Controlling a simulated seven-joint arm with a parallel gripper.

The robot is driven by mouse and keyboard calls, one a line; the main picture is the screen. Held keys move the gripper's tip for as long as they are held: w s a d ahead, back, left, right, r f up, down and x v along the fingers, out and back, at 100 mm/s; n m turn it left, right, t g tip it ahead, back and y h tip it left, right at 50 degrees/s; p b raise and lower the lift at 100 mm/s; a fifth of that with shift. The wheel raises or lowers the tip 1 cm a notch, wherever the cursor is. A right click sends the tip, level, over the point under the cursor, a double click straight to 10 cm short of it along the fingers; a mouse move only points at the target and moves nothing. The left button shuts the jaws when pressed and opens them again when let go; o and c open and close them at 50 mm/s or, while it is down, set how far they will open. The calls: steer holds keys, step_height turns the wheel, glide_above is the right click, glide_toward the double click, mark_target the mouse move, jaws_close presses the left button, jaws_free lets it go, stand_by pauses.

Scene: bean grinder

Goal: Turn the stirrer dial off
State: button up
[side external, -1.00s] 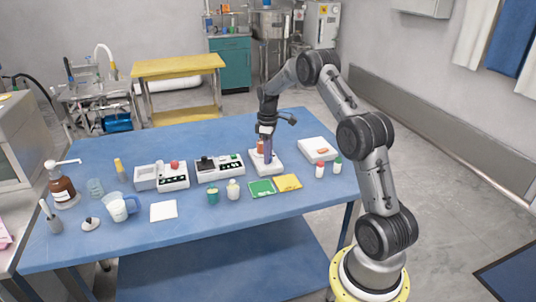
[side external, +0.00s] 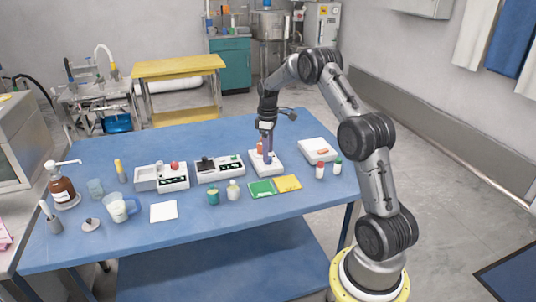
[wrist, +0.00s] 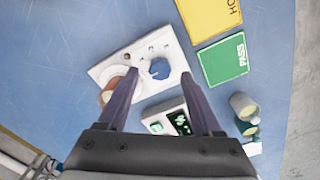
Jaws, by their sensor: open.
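The stirrer (side external: 277,168) is a flat white unit near the right of the blue table. In the wrist view its white top (wrist: 172,35) carries a round blue dial (wrist: 160,68) with a pale pointer mark; the dial's exact setting is too small to read. An orange-brown container (wrist: 107,92) stands at a round plate on the stirrer, partly behind a finger. My gripper (wrist: 160,73) is open and empty, pointing down over the stirrer, with one fingertip on each side of the dial. It also shows from the side (side external: 267,156). I cannot tell whether the fingers touch the dial.
A green PASS card (wrist: 223,60) and a yellow card (wrist: 212,15) lie beside the stirrer. A panel with a green display (wrist: 180,122) and small bottles (wrist: 243,105) are close by. A white box (side external: 318,150) stands to the right. The table's back is clear.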

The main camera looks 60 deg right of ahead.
step_height(320, 180, up, 12)
stand_by(0.4)
